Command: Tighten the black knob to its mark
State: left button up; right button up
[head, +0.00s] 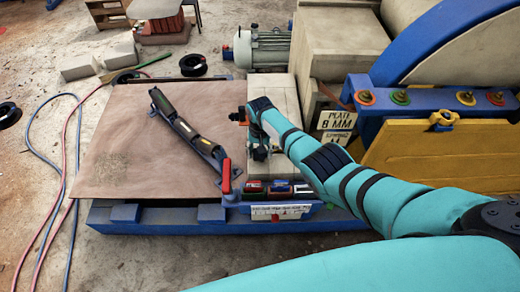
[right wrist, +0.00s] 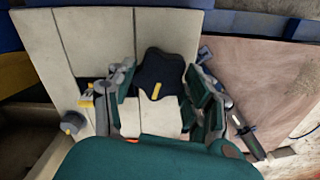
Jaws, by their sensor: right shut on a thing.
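The black knob (right wrist: 156,72) is star-shaped with a yellow line on its face, and shows in the right wrist view against a pale panelled block (right wrist: 88,30). My right gripper (right wrist: 161,88) has its green-padded fingers on either side of the knob and is shut on it. In the head view my right gripper (head: 258,148) is at the pale block beside the brown board; the knob is hidden there by the gripper and arm. I cannot make out the target mark clearly. My left gripper is not in view.
A smaller grey knob (right wrist: 72,122) with a yellow line is left of the gripper in the right wrist view. A black bar with a red-handled lever (head: 226,176) lies across the brown board (head: 110,150). A yellow guard (head: 430,155) stands at the right.

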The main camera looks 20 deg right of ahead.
jog(key=shift+m, duration=1.3)
jog(key=o, duration=1.2)
jog(key=shift+r, duration=0.15)
notch_tip(320, 180, up, 12)
jog(key=shift+f, duration=0.1)
jog(key=shift+f, duration=0.1)
